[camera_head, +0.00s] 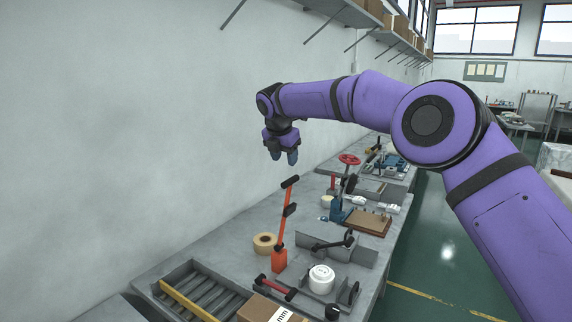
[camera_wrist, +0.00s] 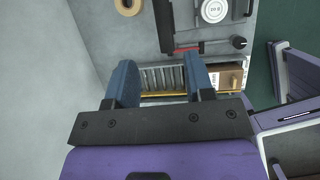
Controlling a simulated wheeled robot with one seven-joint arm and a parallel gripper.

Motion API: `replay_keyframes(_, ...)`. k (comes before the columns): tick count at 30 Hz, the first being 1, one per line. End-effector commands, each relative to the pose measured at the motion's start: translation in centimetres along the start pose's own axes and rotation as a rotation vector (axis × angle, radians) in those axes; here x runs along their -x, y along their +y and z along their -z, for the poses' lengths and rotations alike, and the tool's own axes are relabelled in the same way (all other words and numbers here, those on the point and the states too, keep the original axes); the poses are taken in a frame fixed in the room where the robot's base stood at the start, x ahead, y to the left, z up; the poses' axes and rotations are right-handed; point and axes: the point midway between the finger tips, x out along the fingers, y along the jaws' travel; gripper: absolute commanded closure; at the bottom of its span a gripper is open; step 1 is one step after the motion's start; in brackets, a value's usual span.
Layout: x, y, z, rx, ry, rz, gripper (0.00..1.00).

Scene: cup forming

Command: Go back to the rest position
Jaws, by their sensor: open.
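My gripper (camera_head: 283,158) hangs above the workbench, pointing down, at the end of my purple arm. In the wrist view its two blue fingers (camera_wrist: 160,85) are spread wide apart with nothing between them. Below the gap, on the bench, lies a grey tray (camera_wrist: 152,78) with metal bars. In the head view this tray (camera_head: 192,265) sits at the bench's near left end. The gripper touches nothing.
On the bench are an orange-red lever tool (camera_head: 280,258), a tape roll (camera_head: 265,243), a white round part (camera_head: 321,278) in a fixture, a cardboard box (camera_head: 262,309) and a blue press (camera_head: 338,209). A wall stands left; shelves hang above. Green floor (camera_head: 430,255) is clear at right.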

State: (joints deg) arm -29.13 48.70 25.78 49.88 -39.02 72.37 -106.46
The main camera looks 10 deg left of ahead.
Motion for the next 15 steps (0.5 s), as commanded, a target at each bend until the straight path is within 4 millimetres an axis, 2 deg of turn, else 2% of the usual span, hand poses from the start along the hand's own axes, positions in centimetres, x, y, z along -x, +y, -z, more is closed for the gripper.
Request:
replay_keyframes(11,0.4,-0.2,-0.1,-0.007,-0.002,-0.001,0.52)
replay_keyframes(15,2.4,-1.7,-1.0,-0.072,-0.011,-0.004,0.52)
